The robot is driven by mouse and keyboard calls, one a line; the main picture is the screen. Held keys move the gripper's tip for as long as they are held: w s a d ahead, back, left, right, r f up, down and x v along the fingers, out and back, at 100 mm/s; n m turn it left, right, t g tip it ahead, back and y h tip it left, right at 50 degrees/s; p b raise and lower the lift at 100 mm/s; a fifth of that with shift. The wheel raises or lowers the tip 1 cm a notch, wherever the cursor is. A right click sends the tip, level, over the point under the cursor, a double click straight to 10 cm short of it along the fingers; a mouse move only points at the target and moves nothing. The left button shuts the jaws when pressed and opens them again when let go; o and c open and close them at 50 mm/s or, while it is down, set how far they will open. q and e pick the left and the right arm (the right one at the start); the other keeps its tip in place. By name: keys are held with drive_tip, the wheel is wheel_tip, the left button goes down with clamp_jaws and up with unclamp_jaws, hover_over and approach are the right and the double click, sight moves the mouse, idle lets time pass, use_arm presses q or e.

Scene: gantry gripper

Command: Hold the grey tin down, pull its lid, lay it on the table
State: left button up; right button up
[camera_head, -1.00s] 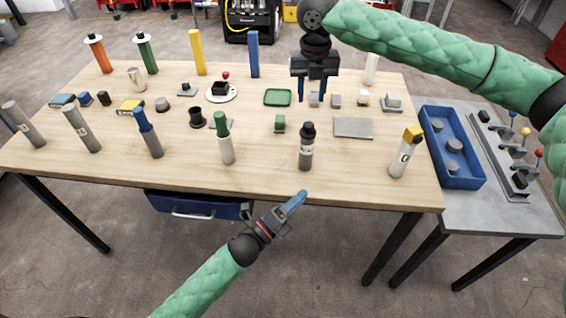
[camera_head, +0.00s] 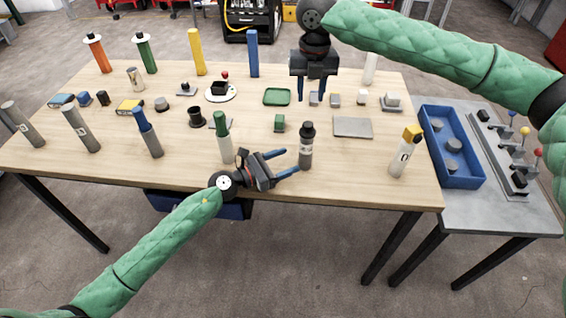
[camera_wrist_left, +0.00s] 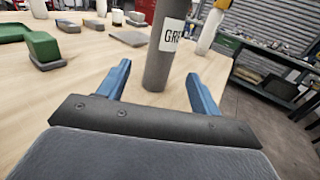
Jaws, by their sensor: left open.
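The grey tin (camera_head: 305,158) with a dark lid (camera_head: 307,130) stands upright near the front edge of the table. In the left wrist view the tin (camera_wrist_left: 160,62) shows part of a label reading "GRE", and its top is out of the picture. My left gripper (camera_head: 291,161) is open just left of the tin, its blue fingers pointing at it. In the wrist view the tin appears between the fingertips, with a gap on each side. My right gripper (camera_head: 312,98) hangs above the back part of the table, its fingers apart and empty.
A white tin with a green lid (camera_head: 224,140) stands close behind my left gripper. A white tin with a yellow lid (camera_head: 404,155) stands at the right. A grey plate (camera_head: 353,127) lies behind the grey tin. The table (camera_head: 350,185) is bare between the grey and yellow-lidded tins.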

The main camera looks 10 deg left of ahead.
sight(305, 153)
use_arm(q)
drive_tip(key=shift+x, duration=3.7)
